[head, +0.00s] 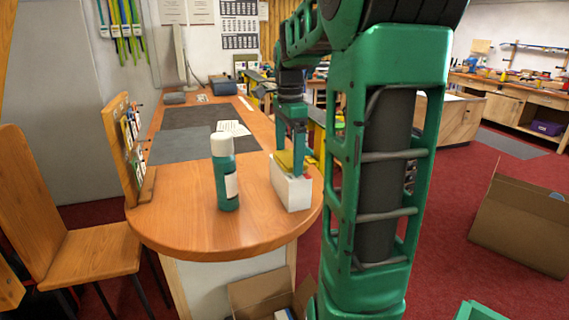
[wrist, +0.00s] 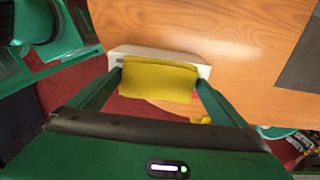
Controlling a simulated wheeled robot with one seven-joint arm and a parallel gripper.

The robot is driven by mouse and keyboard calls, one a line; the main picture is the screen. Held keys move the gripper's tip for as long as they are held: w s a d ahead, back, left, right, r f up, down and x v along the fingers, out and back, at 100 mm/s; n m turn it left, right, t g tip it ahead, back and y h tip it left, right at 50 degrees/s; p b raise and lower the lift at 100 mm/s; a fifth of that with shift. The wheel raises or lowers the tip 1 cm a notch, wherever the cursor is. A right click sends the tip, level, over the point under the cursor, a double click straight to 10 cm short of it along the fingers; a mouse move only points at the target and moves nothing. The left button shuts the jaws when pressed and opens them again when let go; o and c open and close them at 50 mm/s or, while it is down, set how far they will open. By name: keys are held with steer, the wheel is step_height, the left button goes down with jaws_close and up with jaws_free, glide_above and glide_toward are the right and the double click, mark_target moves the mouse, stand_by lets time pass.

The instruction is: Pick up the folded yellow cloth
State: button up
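The folded yellow cloth (head: 285,162) is at the top of a white box (head: 292,191) near the rounded end of the wooden table. In the wrist view the cloth (wrist: 158,82) fills the gap between my fingertips, with the white box (wrist: 160,53) showing behind it. My gripper (head: 294,152) points down at the cloth, and it also shows in the wrist view (wrist: 160,84). The fingers are far apart, one at each side of the cloth. I cannot tell whether they press on it or whether the cloth rests on the box.
A teal bottle with a white cap (head: 226,172) stands on the wooden table (head: 190,218), left of the box. Dark mats (head: 190,145) lie farther back. A wooden chair (head: 85,248) is at the left. Cardboard boxes (head: 520,222) stand on the red floor.

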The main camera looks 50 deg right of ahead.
mark_target(288, 157)
steer(key=c, duration=0.6)
steer(key=shift+o, duration=0.2)
steer(key=shift+r, duration=0.45)
steer(key=r, duration=0.3)
steer(key=shift+a+r, duration=0.25)
steer(key=shift+r, duration=0.15)
steer(key=s+a+r, duration=0.3)
steer(key=a+r, duration=0.3)
steer(key=a, duration=0.4)
steer(key=shift+s+a+r, duration=0.2)
steer(key=shift+s+a, duration=0.1)
